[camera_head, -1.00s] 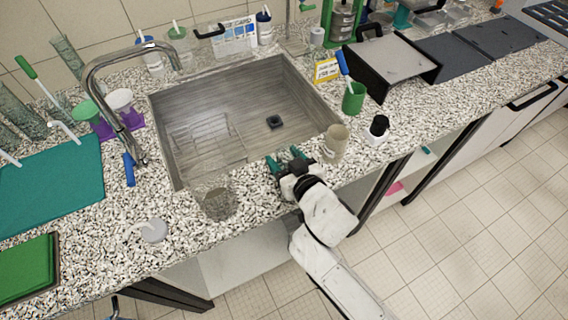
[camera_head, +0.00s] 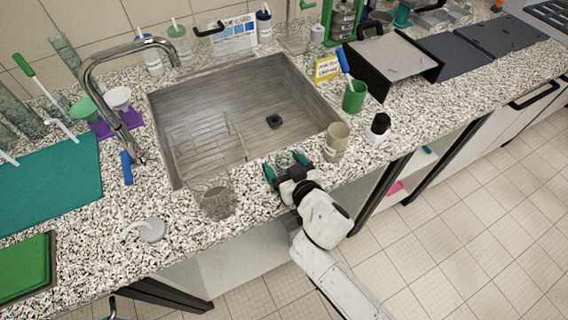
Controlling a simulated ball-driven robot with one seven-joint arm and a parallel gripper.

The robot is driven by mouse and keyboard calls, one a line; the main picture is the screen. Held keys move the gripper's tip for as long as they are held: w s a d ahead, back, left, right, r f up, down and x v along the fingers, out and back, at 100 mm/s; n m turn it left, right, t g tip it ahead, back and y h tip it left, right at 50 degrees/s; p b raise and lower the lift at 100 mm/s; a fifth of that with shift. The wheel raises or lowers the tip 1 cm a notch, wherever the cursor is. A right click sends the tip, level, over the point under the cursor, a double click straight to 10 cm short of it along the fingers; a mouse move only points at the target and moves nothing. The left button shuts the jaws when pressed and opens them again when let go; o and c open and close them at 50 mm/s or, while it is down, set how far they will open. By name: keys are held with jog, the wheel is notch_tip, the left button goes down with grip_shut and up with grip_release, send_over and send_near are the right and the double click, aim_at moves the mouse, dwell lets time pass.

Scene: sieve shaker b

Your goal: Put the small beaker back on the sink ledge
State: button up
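A clear glass beaker (camera_head: 218,203) stands on the speckled counter at the front left corner of the sink (camera_head: 165,135). A beige beaker-like cup (camera_head: 336,143) with a pale mark stands upright on the front sink ledge (camera_head: 256,176), near the right corner. I cannot tell for certain which of the two is the small beaker. My gripper (camera_head: 285,166) is over the front ledge, just left of the beige cup and apart from it. Its teal fingers are spread with nothing visible between them. The glass beaker is well to its left.
A dark-capped bottle (camera_head: 378,128) and a green cup (camera_head: 354,97) stand right of the sink. A grey-white funnel-like piece (camera_head: 151,230) lies at the front left. A wire rack (camera_head: 210,145) is in the sink. The faucet (camera_head: 95,75) arches at the left.

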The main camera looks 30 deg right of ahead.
jog(key=shift+o, duration=0.2)
jog(key=shift+r, duration=0.2)
jog(key=shift+s, duration=0.25)
jog(key=b+v, duration=0.2)
jog(key=v, duration=0.9)
jog(key=shift+s, duration=0.25)
jog(key=shift+d+r, duration=0.1)
jog(key=s+d+f+m+g+h, duration=0.2)
jog(key=s+d+f+g+h, duration=0.1)
jog(key=s+d+f+g, duration=0.4)
jog(key=s+f+n+g+y, duration=0.1)
jog(key=s+f+g, duration=0.3)
jog(key=s, duration=0.7)
jog(key=g+y, duration=0.1)
jog(key=g, duration=0.1)
jog(key=shift+d+g+y, duration=0.3)
jog(key=shift+y, duration=0.1)
